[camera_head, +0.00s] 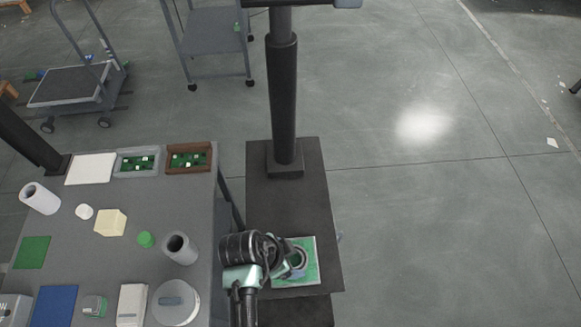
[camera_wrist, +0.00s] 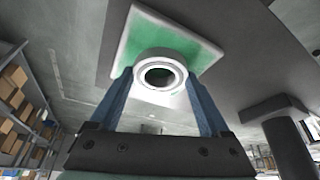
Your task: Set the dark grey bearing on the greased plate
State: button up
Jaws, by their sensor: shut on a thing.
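My gripper (camera_wrist: 160,85) is shut on a ring-shaped bearing (camera_wrist: 160,60), one blue finger on each side of it. The bearing looks light grey in the wrist view and darker grey in the head view (camera_head: 298,259). Its open bore faces my wrist camera. Behind it is the plate, pale-edged with a green greased face (camera_wrist: 196,52). In the head view the plate (camera_head: 306,276) lies on a dark base, and my gripper is over it, partly hiding the bearing. I cannot tell whether the bearing touches the plate.
A dark column (camera_head: 284,110) rises from the far end of the base. The grey table (camera_head: 135,268) on the left holds a grey hollow cylinder (camera_head: 181,249), a green cap (camera_head: 146,240), a round lidded pot (camera_head: 175,303) and two trays of green parts. Open floor lies to the right.

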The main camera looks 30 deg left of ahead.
jog(key=o, duration=1.6)
jog(key=shift+c, duration=0.2)
jog(key=shift+f, duration=0.1)
jog(key=shift+r, duration=0.2)
jog(key=shift+r+p, duration=0.8)
jog(key=shift+p, duration=0.2)
jog(key=shift+r, duration=0.15)
notch_tip(320, 180, up, 5)
jog(key=p, duration=0.5)
